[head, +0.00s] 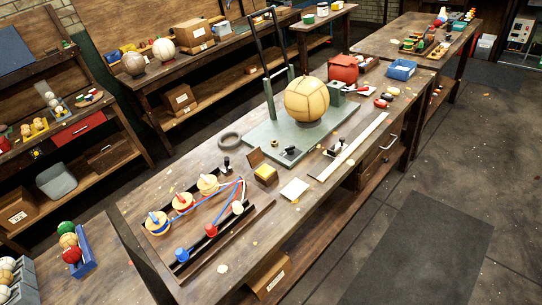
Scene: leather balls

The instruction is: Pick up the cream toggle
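A small cream, knob-like piece (238,208) stands at the right end of a dark rack (222,243) on the near workbench (330,190); I take it for the cream toggle, though it is small in view. A red piece (211,231) and a blue piece (181,254) stand in the same row to its left. Behind them are three pale spools, with blue (157,222), red (182,202) and yellowish (208,184) tops. Blue and red cords run across toward the cream piece. My gripper does not show in this view.
A stitched tan ball (307,100) sits on a green stand with tall dark uprights behind the rack. Open floor (420,240) lies to the right.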

